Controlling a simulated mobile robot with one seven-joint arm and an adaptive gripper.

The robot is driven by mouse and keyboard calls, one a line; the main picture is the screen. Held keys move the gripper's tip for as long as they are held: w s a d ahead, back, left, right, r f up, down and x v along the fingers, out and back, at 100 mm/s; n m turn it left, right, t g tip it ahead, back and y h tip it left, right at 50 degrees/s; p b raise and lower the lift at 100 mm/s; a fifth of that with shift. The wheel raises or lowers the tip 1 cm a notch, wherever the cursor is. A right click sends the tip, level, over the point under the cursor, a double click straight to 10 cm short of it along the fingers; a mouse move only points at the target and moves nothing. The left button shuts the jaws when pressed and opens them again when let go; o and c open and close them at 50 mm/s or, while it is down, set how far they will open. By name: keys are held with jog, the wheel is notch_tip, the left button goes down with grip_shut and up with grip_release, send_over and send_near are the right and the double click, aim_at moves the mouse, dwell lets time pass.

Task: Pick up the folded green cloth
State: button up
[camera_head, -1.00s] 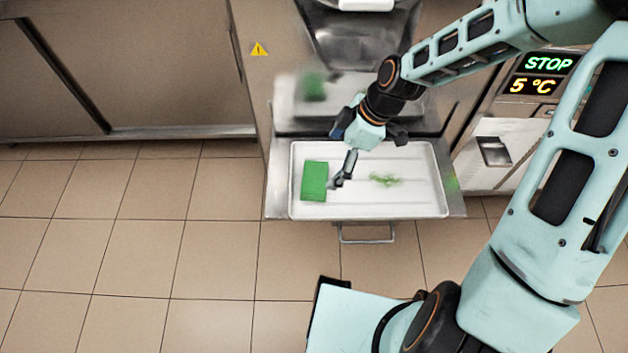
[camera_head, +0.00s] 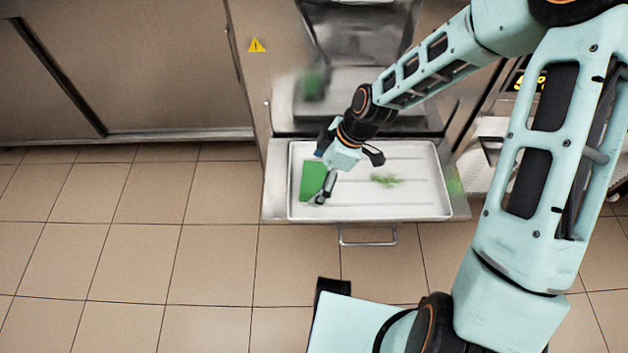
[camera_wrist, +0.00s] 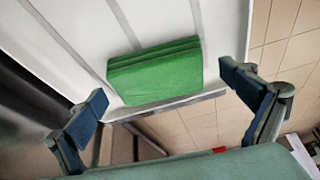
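The folded green cloth (camera_head: 312,180) lies at the left end of a white tray (camera_head: 418,208) in the head view. In the wrist view the cloth (camera_wrist: 156,72) shows as a layered green block near the tray's edge. My gripper (camera_head: 322,180) is over the cloth's right side and hides part of it. In the wrist view my gripper (camera_wrist: 165,108) has its two blue-padded fingers spread wide. The cloth lies ahead between them, and nothing is held.
A green smear (camera_head: 385,181) marks the middle of the tray. A metal handle (camera_head: 367,238) sticks out below the tray's front. The steel machine front (camera_head: 262,85) rises behind it. Tiled floor (camera_head: 210,255) lies open at the left and front.

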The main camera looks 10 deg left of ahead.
aim_at(310, 178)
jog(key=c, duration=1)
jog(key=shift+r, duration=0.55)
notch_tip(310, 178, up, 2)
jog(key=shift+r+p, duration=0.25)
jog(key=shift+p, duration=0.6)
jog(key=shift+s+d+r+p, duration=0.4)
jog(key=shift+s+d+r, duration=0.55)
jog(key=shift+s+r, duration=0.9)
jog(key=shift+s+d+r+p, duration=0.4)
jog(key=shift+s+d+r, duration=0.7)
jog(key=shift+s, duration=1.3)
jog(key=shift+s+d+r+p, duration=0.4)
jog(key=shift+s+d+r, duration=0.4)
jog(key=shift+s+r, duration=1.1)
jog(key=shift+s+f, duration=0.15)
jog(key=shift+s, duration=0.05)
